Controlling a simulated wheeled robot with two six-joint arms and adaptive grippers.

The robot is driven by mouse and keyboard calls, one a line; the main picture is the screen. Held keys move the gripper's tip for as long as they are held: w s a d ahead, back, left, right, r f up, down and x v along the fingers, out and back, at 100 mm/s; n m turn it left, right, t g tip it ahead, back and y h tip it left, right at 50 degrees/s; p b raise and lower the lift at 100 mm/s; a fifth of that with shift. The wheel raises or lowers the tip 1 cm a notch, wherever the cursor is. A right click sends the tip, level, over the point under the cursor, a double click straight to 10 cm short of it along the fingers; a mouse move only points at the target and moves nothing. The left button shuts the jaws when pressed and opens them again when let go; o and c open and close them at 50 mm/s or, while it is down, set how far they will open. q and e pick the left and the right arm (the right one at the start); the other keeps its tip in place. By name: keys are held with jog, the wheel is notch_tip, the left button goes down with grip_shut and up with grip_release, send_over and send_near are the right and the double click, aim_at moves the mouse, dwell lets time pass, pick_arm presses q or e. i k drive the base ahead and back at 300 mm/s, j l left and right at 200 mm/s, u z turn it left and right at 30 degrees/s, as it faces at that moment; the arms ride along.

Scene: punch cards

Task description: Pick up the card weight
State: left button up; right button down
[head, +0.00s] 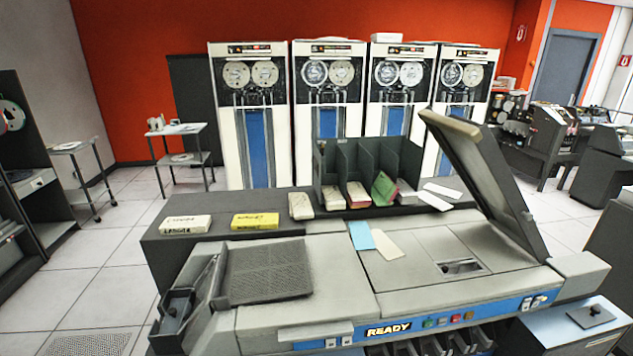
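A dark flat plate with a small knob on top, which looks like the card weight (592,316), lies on a pale blue-grey cabinet top (560,335) at the lower right. Another dark piece (176,310) sits at the left end of the card machine (330,250); I cannot tell whether it is a loose part. Neither of my grippers is in view.
Two labelled card decks (187,224) (255,220) lie on the dark counter behind, beside a divided rack (368,165). Loose cards (361,236) lie on the machine. Tape cabinets (250,130) stand behind.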

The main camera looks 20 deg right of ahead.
aim_at(587, 318)
jog(key=z, duration=2.65)
jog(key=i+l, duration=0.25)
jog(key=i+j+u, duration=0.05)
jog(key=i, duration=0.05)
